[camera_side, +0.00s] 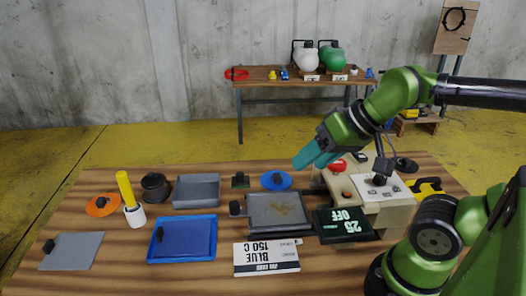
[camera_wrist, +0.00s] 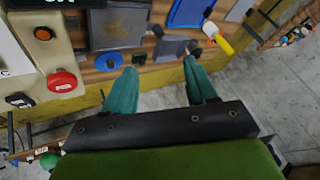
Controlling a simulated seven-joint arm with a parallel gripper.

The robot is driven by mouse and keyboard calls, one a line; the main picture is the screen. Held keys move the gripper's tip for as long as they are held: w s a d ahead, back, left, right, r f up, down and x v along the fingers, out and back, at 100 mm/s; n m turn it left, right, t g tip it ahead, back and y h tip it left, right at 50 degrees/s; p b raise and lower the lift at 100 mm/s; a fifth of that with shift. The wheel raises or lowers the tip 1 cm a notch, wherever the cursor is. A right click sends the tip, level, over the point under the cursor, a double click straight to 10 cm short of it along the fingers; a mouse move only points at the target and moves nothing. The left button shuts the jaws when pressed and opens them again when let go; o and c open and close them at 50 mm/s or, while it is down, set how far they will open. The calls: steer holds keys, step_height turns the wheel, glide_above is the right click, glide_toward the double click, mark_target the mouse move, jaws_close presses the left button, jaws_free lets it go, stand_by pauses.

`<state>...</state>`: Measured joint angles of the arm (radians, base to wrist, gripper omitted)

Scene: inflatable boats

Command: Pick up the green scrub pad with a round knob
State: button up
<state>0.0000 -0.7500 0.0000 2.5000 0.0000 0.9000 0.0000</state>
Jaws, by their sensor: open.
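The green scrub pad (camera_side: 240,183) is a small dark green square with a dark round knob on top. It lies flat at the back of the wooden table, between a grey tray and a blue disc. In the wrist view the pad (camera_wrist: 139,59) is small and dark, just beyond the left finger's tip. My gripper (camera_side: 308,156) has teal fingers and hangs above the table's back edge, right of and higher than the pad. In the wrist view my gripper (camera_wrist: 159,66) is open, its fingers wide apart with nothing between them.
The blue disc (camera_side: 285,182) with a knob lies right of the pad, the grey tray (camera_side: 197,202) left. A dark tray (camera_side: 278,233) is in front. A control box (camera_side: 398,213) with a red button (camera_side: 338,166) stands right. A black pot (camera_side: 155,188) stands farther left.

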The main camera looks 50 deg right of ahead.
steer(key=shift+o, duration=0.2)
stand_by(0.3)
steer(key=o, duration=0.3)
steer(key=shift+o, duration=0.2)
steer(key=shift+f, duration=0.1)
steer(key=n+g+h, duration=0.2)
steer(key=n+g, duration=0.5)
steer(key=n, duration=0.6)
glide_above(240, 173)
step_height(240, 173, down, 7)
steer(key=f, duration=1.1)
steer(key=shift+s+d+f, duration=0.15)
steer(key=shift+s+f, duration=0.05)
steer(key=shift+f, duration=0.1)
steer(key=shift+w+f, duration=0.15)
steer(key=shift+f, duration=2.55)
